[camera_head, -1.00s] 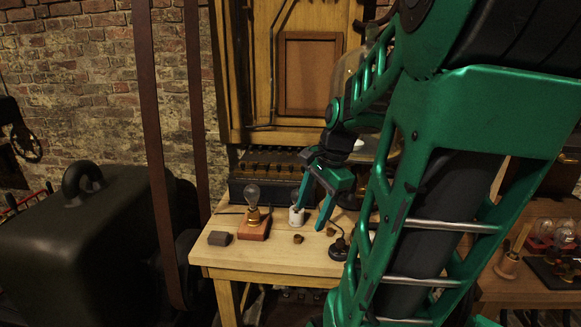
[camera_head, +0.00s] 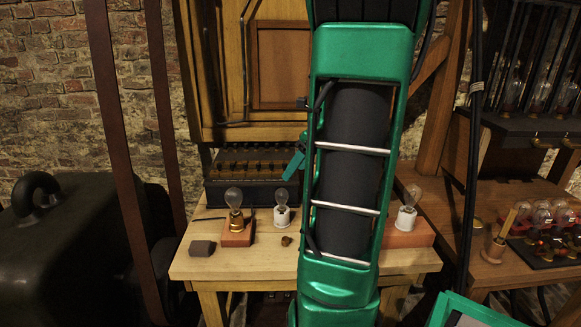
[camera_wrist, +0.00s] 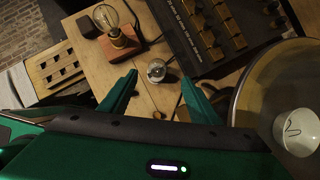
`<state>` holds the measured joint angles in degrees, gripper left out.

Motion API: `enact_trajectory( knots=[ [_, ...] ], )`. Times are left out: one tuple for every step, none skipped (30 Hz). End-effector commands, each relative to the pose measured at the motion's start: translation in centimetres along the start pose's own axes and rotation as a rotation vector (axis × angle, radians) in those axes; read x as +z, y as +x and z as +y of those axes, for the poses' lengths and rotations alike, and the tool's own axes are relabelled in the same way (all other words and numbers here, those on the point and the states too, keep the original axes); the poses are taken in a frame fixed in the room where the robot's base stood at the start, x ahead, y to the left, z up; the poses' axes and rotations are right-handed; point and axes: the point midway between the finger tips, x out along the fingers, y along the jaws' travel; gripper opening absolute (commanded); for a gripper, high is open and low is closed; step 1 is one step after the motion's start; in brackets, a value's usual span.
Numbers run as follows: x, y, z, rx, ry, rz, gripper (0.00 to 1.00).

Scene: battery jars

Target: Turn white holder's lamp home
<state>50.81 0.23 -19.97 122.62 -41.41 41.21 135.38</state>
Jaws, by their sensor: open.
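A clear lamp in a small white holder (camera_head: 282,213) stands upright on the wooden table, right of a lamp in a brass holder (camera_head: 236,218) on a red-brown block. A second white holder with a lamp (camera_head: 405,218) is on a red-brown block right of my arm. In the wrist view, my gripper (camera_wrist: 159,80) is open and empty. A lamp (camera_wrist: 156,70) lies in line with the gap between its fingers; whether it is between the tips or beyond them, I cannot tell. Its holder is mostly hidden beneath the glass. In the head view, my arm hides most of the gripper.
A dark switch box (camera_head: 252,178) stands behind the lamps. A grey block (camera_head: 202,248) and small brown pieces (camera_head: 286,240) lie on the table. A large round glass with a rim (camera_wrist: 240,85) and a white-based bulb (camera_wrist: 298,130) are close at the right in the wrist view.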

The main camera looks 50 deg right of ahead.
Motion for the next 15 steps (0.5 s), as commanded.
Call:
enact_trajectory(
  knots=[
    [0.1, 0.6, 0.2, 0.004, -0.001, 0.001, 0.56],
    [0.1, 0.9, 0.3, 0.005, -0.002, 0.001, 0.56],
    [0.2, 1.4, 0.4, 0.006, -0.004, 0.002, 0.56],
    [0.2, 1.9, 0.5, 0.007, -0.006, 0.002, 0.56],
    [0.2, 2.4, 0.6, 0.008, -0.008, 0.002, 0.56],
    [0.3, 3.1, 0.6, 0.009, -0.009, 0.003, 0.56],
    [0.3, 3.6, 0.6, 0.009, -0.009, 0.003, 0.56],
    [0.3, 4.2, 0.7, 0.01, -0.009, 0.003, 0.56],
    [0.3, 4.9, 0.8, 0.01, -0.01, 0.003, 0.56],
    [0.3, 5.4, 0.8, 0.011, -0.01, 0.003, 0.56],
    [0.3, 5.9, 0.8, 0.01, -0.01, 0.003, 0.56],
    [0.3, 6.5, 0.7, 0.009, -0.011, 0.003, 0.56],
    [0.3, 7.0, 0.7, 0.009, -0.011, 0.003, 0.56],
    [0.3, 7.5, 0.7, 0.009, -0.011, 0.003, 0.56],
    [0.3, 8.0, 0.8, 0.01, -0.012, 0.003, 0.56]
  ],
)
